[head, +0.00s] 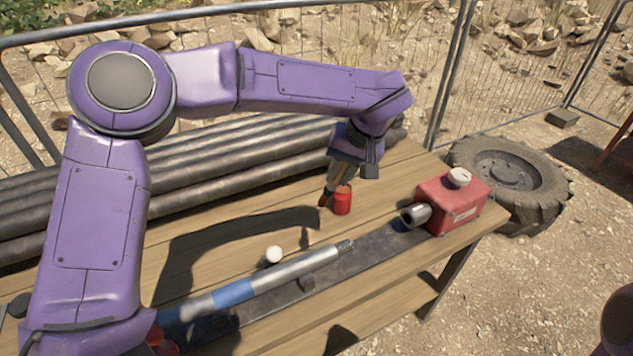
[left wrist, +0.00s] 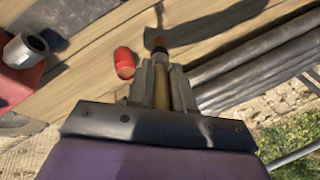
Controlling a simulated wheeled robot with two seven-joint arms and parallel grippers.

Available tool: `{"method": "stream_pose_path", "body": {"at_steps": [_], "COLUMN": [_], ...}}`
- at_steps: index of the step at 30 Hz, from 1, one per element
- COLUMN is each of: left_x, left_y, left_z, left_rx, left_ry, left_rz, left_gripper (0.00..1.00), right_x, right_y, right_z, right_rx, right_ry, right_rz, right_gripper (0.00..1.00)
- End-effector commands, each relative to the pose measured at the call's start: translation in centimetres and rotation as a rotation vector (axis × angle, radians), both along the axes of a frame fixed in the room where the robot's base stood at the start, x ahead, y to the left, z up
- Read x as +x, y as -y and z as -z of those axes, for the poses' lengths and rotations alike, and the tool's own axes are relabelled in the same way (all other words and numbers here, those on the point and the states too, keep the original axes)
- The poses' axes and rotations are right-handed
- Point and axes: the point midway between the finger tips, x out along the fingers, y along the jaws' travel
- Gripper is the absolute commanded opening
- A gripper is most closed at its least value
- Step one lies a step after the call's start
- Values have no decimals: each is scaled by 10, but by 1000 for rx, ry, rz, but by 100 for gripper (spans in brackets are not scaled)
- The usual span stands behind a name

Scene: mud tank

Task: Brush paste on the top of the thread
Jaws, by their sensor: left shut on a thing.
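My left gripper (head: 338,177) is shut on a brush (head: 326,198) and points down over the table. In the left wrist view the fingers (left wrist: 163,80) clasp the brush's tan handle, and its dark tip (left wrist: 159,42) points away from them. A small red pot (head: 342,200) stands right beside the brush; it also shows in the left wrist view (left wrist: 124,62). The brush tip is outside the pot, by its left side in the head view. A grey rod with a blue band (head: 290,272) lies along the table, its narrow threaded end (head: 345,246) toward the red box. My right gripper is out of view.
A red box (head: 452,202) with a grey socket (head: 415,216) stands at the table's right end. A white-topped object (head: 273,254) is beside the rod. Dark pipes (head: 240,150) lie behind. A wire fence and tyre (head: 510,175) are beyond the table (head: 400,168).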

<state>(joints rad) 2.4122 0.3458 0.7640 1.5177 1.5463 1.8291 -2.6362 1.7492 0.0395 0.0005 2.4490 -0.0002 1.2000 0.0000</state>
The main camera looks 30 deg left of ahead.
Motion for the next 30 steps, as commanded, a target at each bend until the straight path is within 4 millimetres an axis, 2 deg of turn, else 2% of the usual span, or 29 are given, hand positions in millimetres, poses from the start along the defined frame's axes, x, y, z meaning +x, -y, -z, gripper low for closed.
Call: {"method": "stream_pose_path", "body": {"at_steps": [1,3,6,9,11,14,20,30], "left_x": [-4,-12,-29,-45,-52,-56,-56,-55], "left_y": [11,29,53,70,76,79,79,79], "left_z": [-18,-30,-37,-36,-32,-25,-8,29], "left_rx": [7,8,-14,-45,-60,-73,-74,-73], "left_ry": [20,65,122,155,167,176,177,178], "left_rz": [16,34,50,52,50,44,42,41], "left_gripper": [0,0,0,0,0,0,0,0], "right_x": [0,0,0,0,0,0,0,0], "right_y": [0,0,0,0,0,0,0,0], "right_z": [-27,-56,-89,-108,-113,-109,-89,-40], "right_rx": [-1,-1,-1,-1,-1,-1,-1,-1], "right_ry": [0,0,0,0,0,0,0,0], "right_rz": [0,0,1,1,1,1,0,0], "right_gripper": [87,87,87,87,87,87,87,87]}}
